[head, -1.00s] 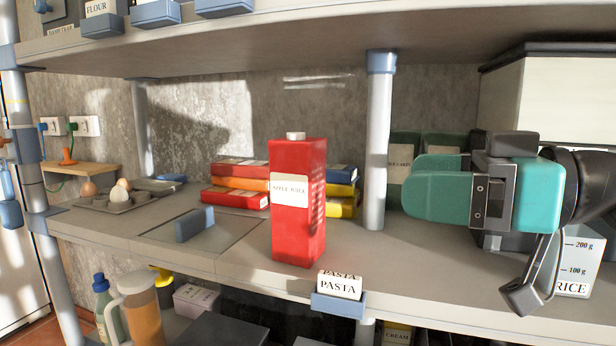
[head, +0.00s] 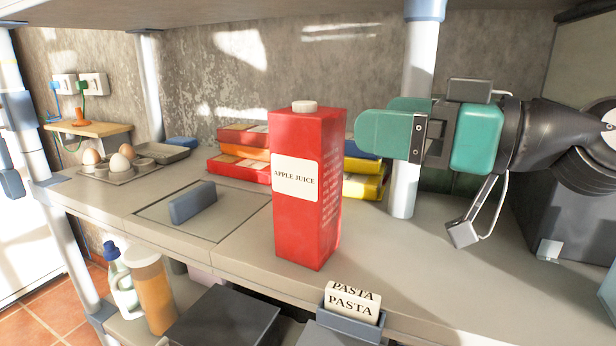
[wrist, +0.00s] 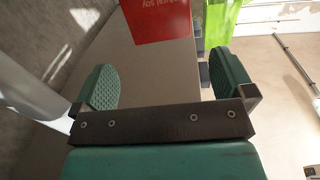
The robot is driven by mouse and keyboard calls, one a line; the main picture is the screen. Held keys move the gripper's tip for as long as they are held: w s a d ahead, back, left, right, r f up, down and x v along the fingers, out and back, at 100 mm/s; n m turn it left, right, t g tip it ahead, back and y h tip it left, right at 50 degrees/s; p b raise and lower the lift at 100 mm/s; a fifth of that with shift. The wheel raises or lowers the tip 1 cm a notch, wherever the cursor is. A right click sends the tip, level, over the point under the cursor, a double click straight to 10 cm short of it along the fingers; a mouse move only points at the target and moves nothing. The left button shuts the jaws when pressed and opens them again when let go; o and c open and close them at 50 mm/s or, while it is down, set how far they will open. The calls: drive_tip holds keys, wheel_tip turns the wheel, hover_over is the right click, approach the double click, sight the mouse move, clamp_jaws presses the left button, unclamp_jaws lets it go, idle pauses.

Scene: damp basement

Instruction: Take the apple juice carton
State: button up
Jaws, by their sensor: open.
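The apple juice carton (head: 296,222) is a tall red box with a white cap and a white label. It stands upright on the shelf near its front edge. My green gripper (head: 372,128) is to the right of the carton, pointing left toward it at the height of its upper part. In the wrist view my gripper (wrist: 165,85) is open with nothing between its two fingers. The carton's red side (wrist: 155,18) shows at the top of that view, beyond the fingertips. Its upper part is cut off there.
Red, orange and yellow boxes (head: 240,165) are stacked behind the carton. A grey post (head: 404,180) stands behind my gripper. Eggs in a tray (head: 118,172) sit at the left. A PASTA label holder (head: 350,310) is on the shelf's front edge. The shelf right of the carton is clear.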

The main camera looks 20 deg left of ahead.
sight(317, 110)
drive_tip(key=a, duration=0.4)
drive_tip(key=shift+w+a+p, duration=0.15)
drive_tip(key=shift+w+p, duration=0.25)
drive_tip(key=a, duration=0.2)
drive_tip(key=a+p, duration=0.1)
drive_tip(key=a, duration=0.2)
drive_tip(key=shift+w+a+r+p, duration=0.1)
drive_tip(key=shift+w+a+p, duration=0.25)
drive_tip(key=c, duration=1.8)
drive_tip(key=shift+r, duration=0.1)
drive_tip(key=shift+c, duration=0.3)
